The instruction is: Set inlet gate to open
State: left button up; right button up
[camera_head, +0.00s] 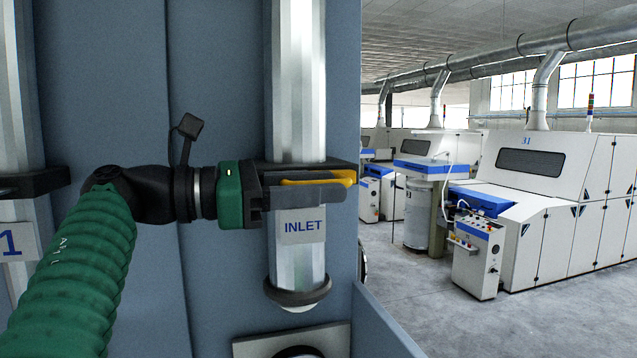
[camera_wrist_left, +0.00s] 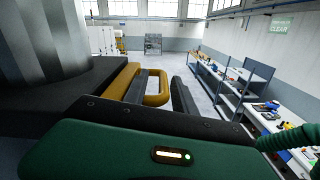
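The inlet pipe is a vertical, faceted metal pipe (camera_head: 298,80) with a label reading INLET (camera_head: 302,226). A dark gate collar crosses it, and the yellow gate handle (camera_head: 338,178) lies across its front, its tip reaching past the pipe's right side. My left gripper (camera_head: 305,190) comes in from the left at the handle, its grey finger in front of the pipe. In the left wrist view the handle is a yellow loop (camera_wrist_left: 157,88). One finger appears inside the loop and the other (camera_wrist_left: 184,100) outside it, with a gap beside the yellow bar. My right gripper is out of view.
A second pipe (camera_head: 20,80) with a label ending in 1 stands left on the blue-grey panel (camera_head: 220,60). White carding machines (camera_head: 560,190) stand at the right across open floor. The left wrist view shows a shelf bench (camera_wrist_left: 230,85) with small items.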

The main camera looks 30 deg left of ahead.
pick_arm(q)
jog(key=shift+s, duration=0.35)
grip_shut()
jog(key=shift+r, duration=0.1)
dwell(0.8)
